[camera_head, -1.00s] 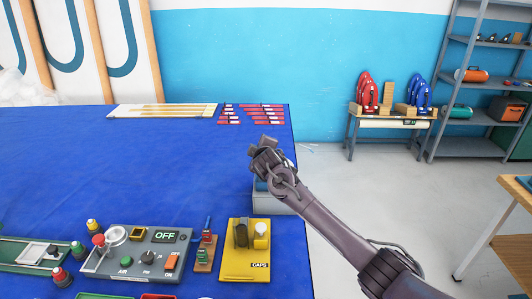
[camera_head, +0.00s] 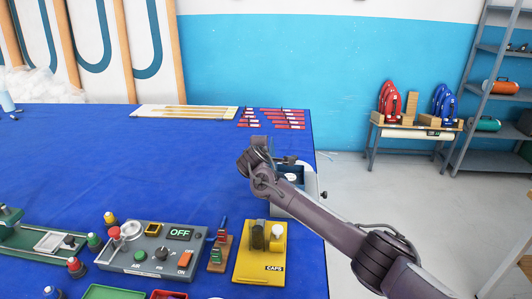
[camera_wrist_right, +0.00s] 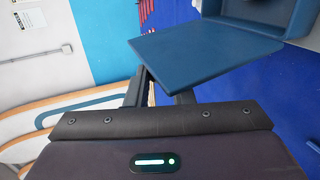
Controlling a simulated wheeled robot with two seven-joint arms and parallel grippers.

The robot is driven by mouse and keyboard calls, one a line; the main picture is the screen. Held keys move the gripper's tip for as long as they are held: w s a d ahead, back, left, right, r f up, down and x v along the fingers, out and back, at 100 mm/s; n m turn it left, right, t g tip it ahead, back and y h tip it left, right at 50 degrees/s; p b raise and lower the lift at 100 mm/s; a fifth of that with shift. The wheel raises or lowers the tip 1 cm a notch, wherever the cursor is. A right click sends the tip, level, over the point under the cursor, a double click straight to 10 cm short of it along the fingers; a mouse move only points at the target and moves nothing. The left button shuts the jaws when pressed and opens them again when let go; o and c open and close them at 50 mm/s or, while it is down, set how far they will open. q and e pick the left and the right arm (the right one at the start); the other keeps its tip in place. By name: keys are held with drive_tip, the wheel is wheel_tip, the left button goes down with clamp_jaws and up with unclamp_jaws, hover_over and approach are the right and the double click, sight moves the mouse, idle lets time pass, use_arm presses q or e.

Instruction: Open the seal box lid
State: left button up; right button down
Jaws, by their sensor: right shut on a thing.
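The seal box (camera_head: 312,192) is a light grey box at the right edge of the blue table. In the head view its top stands open on a dark blue inside with something pale in it, partly behind my right arm. My right gripper (camera_head: 257,150) is at the box's left side, above the table. In the right wrist view a flat dark blue panel (camera_wrist_right: 205,48), which looks like the lid, reaches to my fingers (camera_wrist_right: 160,90). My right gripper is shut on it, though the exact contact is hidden. My left gripper is out of view.
A grey control panel (camera_head: 150,250) showing OFF, a small rack (camera_head: 219,250) and a yellow CAPS holder (camera_head: 262,265) stand in front of the box. Red strips (camera_head: 275,118) lie at the table's back. The blue middle of the table (camera_head: 120,160) is clear.

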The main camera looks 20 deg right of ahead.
drive_tip(key=shift+a+f, duration=0.1)
drive_tip(key=shift+a, duration=0.15)
drive_tip(key=c, duration=1.3)
unclamp_jaws()
drive_tip(key=shift+w, duration=0.15)
drive_tip(key=b+v, duration=0.2)
drive_tip(key=v, duration=0.5)
drive_tip(key=shift+s+a, duration=0.2)
drive_tip(key=shift+s, duration=0.15)
